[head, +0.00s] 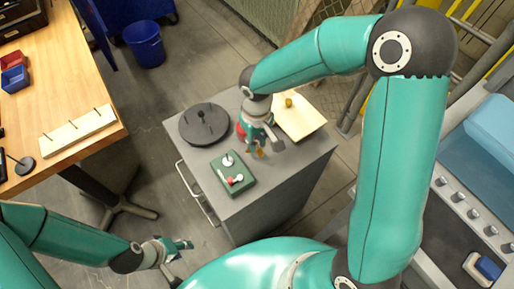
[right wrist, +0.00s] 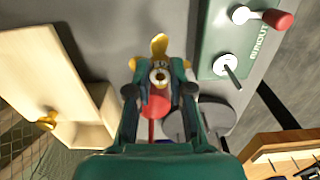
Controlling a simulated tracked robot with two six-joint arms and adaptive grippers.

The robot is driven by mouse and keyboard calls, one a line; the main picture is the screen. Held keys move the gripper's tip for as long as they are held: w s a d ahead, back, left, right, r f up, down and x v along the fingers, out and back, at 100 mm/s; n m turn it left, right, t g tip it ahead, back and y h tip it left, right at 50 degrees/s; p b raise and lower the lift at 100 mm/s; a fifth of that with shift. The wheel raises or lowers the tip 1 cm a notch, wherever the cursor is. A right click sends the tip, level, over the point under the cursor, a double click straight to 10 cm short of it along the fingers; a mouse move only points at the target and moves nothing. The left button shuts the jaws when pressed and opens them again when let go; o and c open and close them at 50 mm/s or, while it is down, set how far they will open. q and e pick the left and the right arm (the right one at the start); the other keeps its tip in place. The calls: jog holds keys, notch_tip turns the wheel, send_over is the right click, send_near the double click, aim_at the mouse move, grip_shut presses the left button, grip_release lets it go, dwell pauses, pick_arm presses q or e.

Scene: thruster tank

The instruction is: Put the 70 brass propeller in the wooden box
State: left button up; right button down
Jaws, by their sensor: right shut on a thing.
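My right gripper (head: 258,146) is shut on a brass propeller, above the grey cabinet between the green gauge block and the wooden box. In the right wrist view the gripper (right wrist: 160,82) has its fingers at the hub of the brass propeller (right wrist: 159,48). The wooden box (head: 308,126) is at the cabinet's back right; in the right wrist view the box (right wrist: 98,128) is at the left. Another brass piece (right wrist: 47,121) shows in it. My left gripper (head: 182,262) is low, left of the cabinet, open and empty.
The green gauge block (head: 236,184) with a red-tipped part is at the cabinet's front. A dark round disc (head: 204,124) lies at its left. A red round thing (right wrist: 155,106) is partly hidden behind my right gripper. A wooden bench (head: 75,85) stands at left.

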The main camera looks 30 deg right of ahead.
jog(key=shift+f, duration=2.35)
jog(key=c, duration=1.5)
grip_release()
jog(key=shift+f, duration=0.15)
jog(key=o, duration=0.5)
jog(key=shift+c, duration=0.2)
